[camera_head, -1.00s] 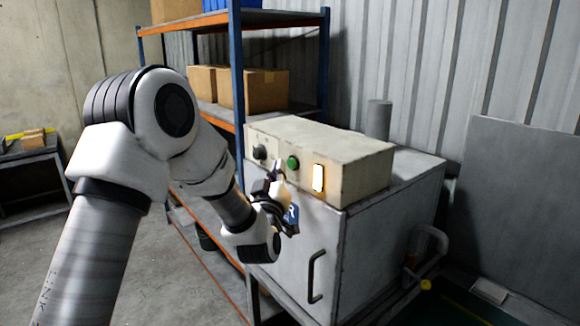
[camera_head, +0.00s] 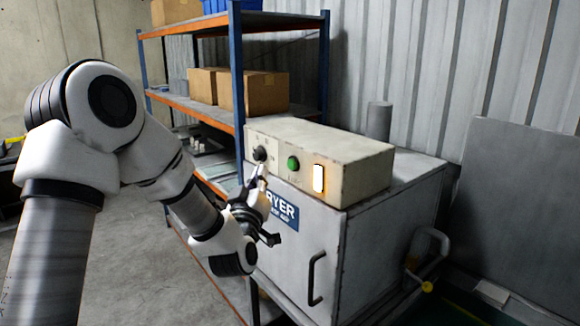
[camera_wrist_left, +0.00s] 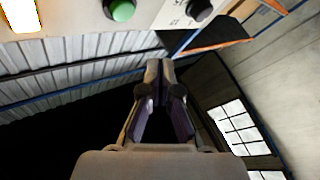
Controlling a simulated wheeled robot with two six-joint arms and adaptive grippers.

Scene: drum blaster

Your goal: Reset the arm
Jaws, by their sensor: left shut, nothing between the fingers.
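My left arm comes in from the left in the head view. My left gripper (camera_head: 262,172) is shut and empty, just below and in front of the control box (camera_head: 345,165) on top of the dryer cabinet (camera_head: 290,255). The black knob (camera_head: 260,153) is just above the fingertips; whether they touch it is unclear in the head view. A green button (camera_head: 293,163) and a lit white panel (camera_head: 319,178) are to its right. In the left wrist view, the gripper (camera_wrist_left: 160,65) has its fingertips together, apart from the green button (camera_wrist_left: 122,10) and the knob (camera_wrist_left: 199,9). My right gripper is out of view.
A blue and orange shelf rack (camera_head: 238,70) with cardboard boxes (camera_head: 262,92) stands behind and left of the dryer. The dryer's door handle (camera_head: 316,278) sticks out in front. Open floor (camera_head: 150,275) lies at left.

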